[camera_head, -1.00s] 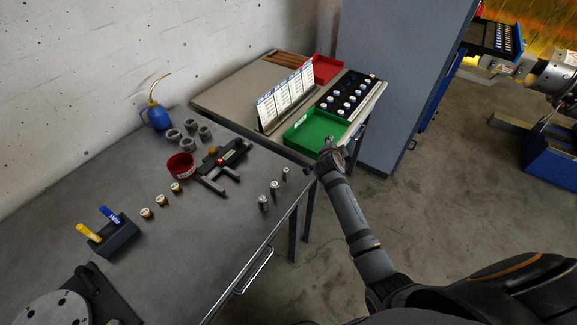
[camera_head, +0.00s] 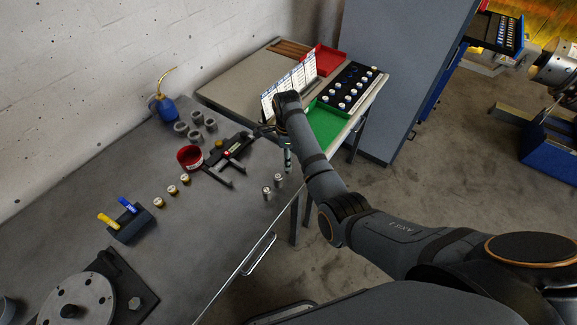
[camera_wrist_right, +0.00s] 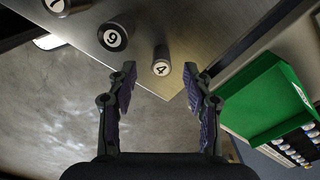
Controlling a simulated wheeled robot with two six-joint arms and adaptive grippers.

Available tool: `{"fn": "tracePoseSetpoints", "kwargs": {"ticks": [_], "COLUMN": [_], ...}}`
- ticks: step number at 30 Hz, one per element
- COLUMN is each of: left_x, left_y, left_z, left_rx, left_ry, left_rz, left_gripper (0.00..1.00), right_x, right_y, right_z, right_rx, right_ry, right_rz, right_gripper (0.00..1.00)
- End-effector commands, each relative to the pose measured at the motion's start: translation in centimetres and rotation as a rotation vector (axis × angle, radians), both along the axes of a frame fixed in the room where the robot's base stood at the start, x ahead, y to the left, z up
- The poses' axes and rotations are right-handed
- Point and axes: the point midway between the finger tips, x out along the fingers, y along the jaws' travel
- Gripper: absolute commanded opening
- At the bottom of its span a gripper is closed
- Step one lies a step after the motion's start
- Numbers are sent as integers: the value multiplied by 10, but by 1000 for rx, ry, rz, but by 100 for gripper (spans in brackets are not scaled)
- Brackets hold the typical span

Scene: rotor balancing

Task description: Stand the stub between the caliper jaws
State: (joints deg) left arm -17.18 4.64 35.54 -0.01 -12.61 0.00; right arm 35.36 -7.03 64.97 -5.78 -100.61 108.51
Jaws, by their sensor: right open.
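Three metal stubs stand in a row near the bench's right edge. In the wrist view they are stub 4 (camera_wrist_right: 161,66), stub 6 (camera_wrist_right: 113,37) and one partly cut off (camera_wrist_right: 58,6). In the head view, two stand clear (camera_head: 266,193) (camera_head: 279,181); the one nearest the corner (camera_head: 289,168) is partly hidden by my gripper. My right gripper (camera_head: 277,138) is open above that corner; in the wrist view its fingertips (camera_wrist_right: 159,76) are apart on either side of stub 4, holding nothing. The black caliper (camera_head: 232,148) lies left of the stubs, its jaws (camera_head: 218,178) empty. My left gripper is out of view.
A red bowl (camera_head: 190,157) stands beside the caliper, with several grey rings (camera_head: 196,119) behind. Brass-coloured pieces (camera_head: 172,190) stand left of the stubs. A green tray (camera_head: 328,124) lies on the adjoining table. Bare bench lies between the brass pieces and stubs.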

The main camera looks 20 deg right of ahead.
Motion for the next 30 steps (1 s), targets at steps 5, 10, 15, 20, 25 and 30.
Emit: {"fn": "tracePoseSetpoints", "kwargs": {"ticks": [5, 10, 15, 20, 25, 30], "left_x": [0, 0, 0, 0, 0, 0], "left_y": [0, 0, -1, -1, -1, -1], "left_z": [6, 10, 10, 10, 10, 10], "left_rx": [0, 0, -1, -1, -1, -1], "left_ry": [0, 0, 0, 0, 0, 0], "left_rz": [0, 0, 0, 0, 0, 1], "left_gripper": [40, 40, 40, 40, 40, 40], "right_x": [-1, 0, 0, 0, 0, 0], "right_y": [-2, -5, -5, -5, -5, -5], "right_z": [-9, -40, -52, -52, -52, -52], "right_rx": [-1, -1, -1, -1, -1, -1], "right_ry": [2, 1, -2, -2, -2, -2], "right_rz": [0, 0, 0, 0, 0, 0], "right_gripper": [51, 51, 51, 51, 28, 5]}}
